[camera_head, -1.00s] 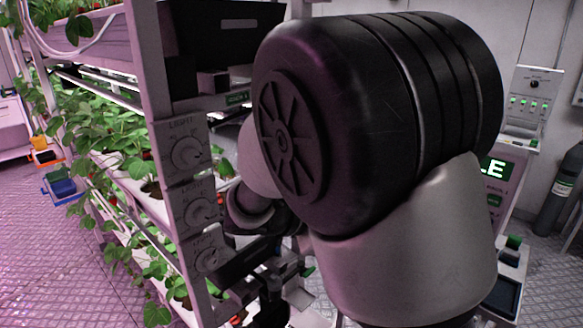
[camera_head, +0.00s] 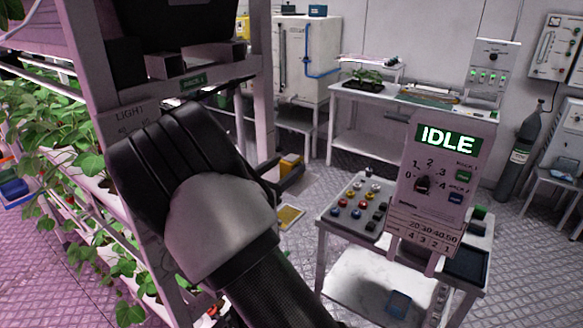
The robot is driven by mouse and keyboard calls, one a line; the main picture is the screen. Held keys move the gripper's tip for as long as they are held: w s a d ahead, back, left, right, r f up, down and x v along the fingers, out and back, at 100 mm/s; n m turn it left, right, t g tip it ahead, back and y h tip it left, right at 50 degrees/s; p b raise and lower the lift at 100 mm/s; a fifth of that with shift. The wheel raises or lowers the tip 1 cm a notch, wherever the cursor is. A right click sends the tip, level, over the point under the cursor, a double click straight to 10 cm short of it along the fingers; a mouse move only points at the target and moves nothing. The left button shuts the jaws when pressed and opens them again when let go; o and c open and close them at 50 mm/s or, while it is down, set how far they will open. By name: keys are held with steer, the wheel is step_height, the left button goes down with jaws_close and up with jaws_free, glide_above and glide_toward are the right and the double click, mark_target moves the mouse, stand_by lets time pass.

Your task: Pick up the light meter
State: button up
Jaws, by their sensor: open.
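My arm fills the left and lower middle of the head view and hides much of what lies behind it. A dark, two-pronged shape just past the elbow looks like my gripper (camera_head: 283,178); its fingers stand apart. A small yellow block (camera_head: 290,164) shows at the prongs; I cannot tell whether it is between them or behind. Below it is a flat yellow panel (camera_head: 290,216). I cannot make out the light meter for certain. A small blue item (camera_head: 399,303) lies on the cart's lower shelf.
A berry rack (camera_head: 245,65) stands close at left, with plants reaching past its edge. A cart (camera_head: 352,272) with a button box (camera_head: 358,207) and an IDLE display panel (camera_head: 445,165) stands at right. Behind are a bench (camera_head: 350,92) and a white cabinet (camera_head: 300,60).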

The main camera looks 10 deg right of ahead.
mark_target(300, 157)
steer(key=x, duration=0.3)
steer(key=p+x, duration=0.1)
steer(key=x, duration=0.2)
steer(key=shift+d+r, duration=0.2)
steer(key=shift+d, duration=0.2)
steer(key=c, duration=1.3)
